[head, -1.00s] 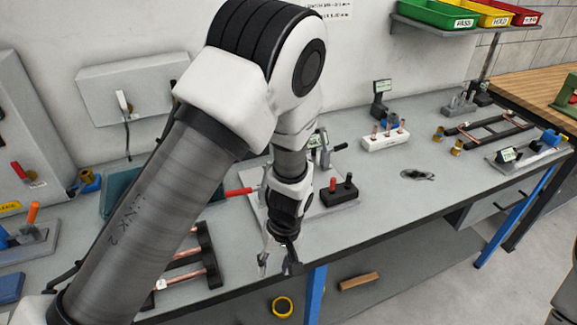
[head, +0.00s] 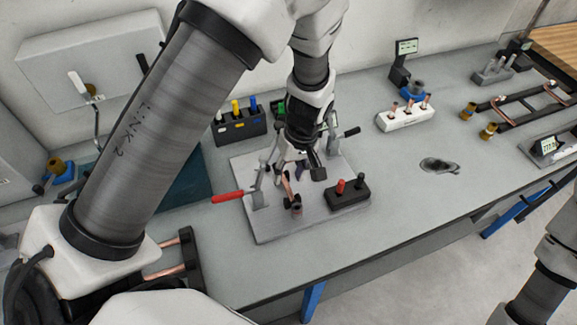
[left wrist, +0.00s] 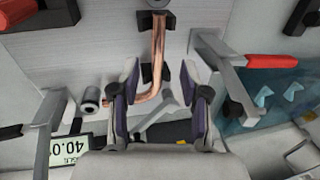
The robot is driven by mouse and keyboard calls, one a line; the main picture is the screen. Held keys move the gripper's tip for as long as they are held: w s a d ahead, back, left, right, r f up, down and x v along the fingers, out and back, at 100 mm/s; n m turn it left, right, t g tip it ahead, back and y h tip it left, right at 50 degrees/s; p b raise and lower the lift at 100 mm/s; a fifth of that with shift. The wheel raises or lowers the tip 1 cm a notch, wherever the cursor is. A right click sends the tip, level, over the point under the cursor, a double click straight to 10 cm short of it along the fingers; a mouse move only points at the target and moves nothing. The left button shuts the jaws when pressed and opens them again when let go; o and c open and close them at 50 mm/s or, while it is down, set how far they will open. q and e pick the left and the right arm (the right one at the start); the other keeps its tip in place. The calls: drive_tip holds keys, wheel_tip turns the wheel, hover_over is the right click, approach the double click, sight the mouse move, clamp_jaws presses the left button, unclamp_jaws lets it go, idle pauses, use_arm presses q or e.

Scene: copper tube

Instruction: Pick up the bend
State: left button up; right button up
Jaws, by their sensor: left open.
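The bend (head: 287,186), a copper tube with a curved corner, sits on a grey fixture plate (head: 275,225) on the bench. In the left wrist view the bend (left wrist: 157,62) has one long straight leg and a short leg turning left, its upper end at a dark holder (left wrist: 158,20). My left gripper (head: 292,168) is above the plate, close over the bend. In the left wrist view its open fingers (left wrist: 160,88) stand on either side of the bend; contact is not visible. My right gripper is out of view.
Red-handled toggle clamps (head: 232,196) flank the bend on the plate. A black block with red and black knobs (head: 348,193) is at the plate's right. A white block with copper fittings (head: 404,114) stands farther right.

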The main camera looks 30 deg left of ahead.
sight(286, 183)
use_arm(q)
drive_tip(key=f, duration=0.3)
drive_tip(key=shift+w+a, duration=0.1)
drive_tip(key=shift+a, duration=0.25)
drive_tip(key=shift+w+f, duration=0.2)
drive_tip(key=shift+s+r, duration=0.1)
drive_tip(key=shift+s, duration=0.1)
drive_tip(key=shift+c, duration=1.4)
drive_tip(key=shift+s+d, duration=0.1)
clamp_jaws()
drive_tip(key=shift+r, duration=0.1)
